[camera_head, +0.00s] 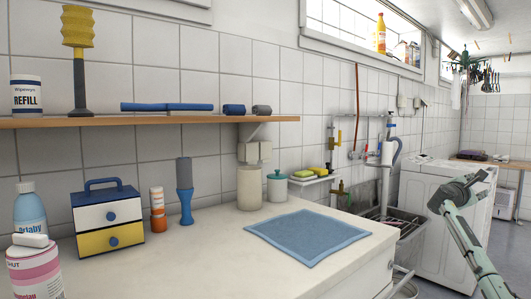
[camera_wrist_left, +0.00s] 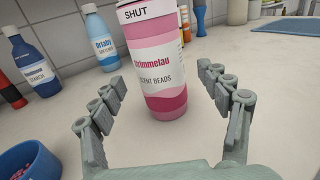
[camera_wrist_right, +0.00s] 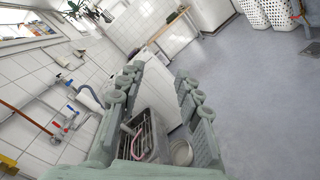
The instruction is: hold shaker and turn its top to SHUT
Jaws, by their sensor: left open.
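The shaker, a pink and white tub labelled scent beads, stands upright on the counter at the lower left of the head view (camera_head: 36,275). It also shows in the left wrist view (camera_wrist_left: 160,65). Its white top (camera_head: 30,240) has a raised bar, and the word SHUT is printed on the white band below. In the left wrist view the upper end is cut off. My left gripper (camera_wrist_left: 160,76) is open, with fingertips either side of the shaker and gaps showing on both sides. My right gripper (camera_head: 460,187) is open and empty, away to the right of the counter.
A light blue bottle (camera_head: 30,212) and a small drawer box (camera_head: 107,220) stand behind the shaker. A dark blue bottle (camera_wrist_left: 35,65) and a blue bowl (camera_wrist_left: 30,160) are left of my left gripper. A blue cloth (camera_head: 307,234) lies flat on the counter. A wooden shelf (camera_head: 230,119) hangs above.

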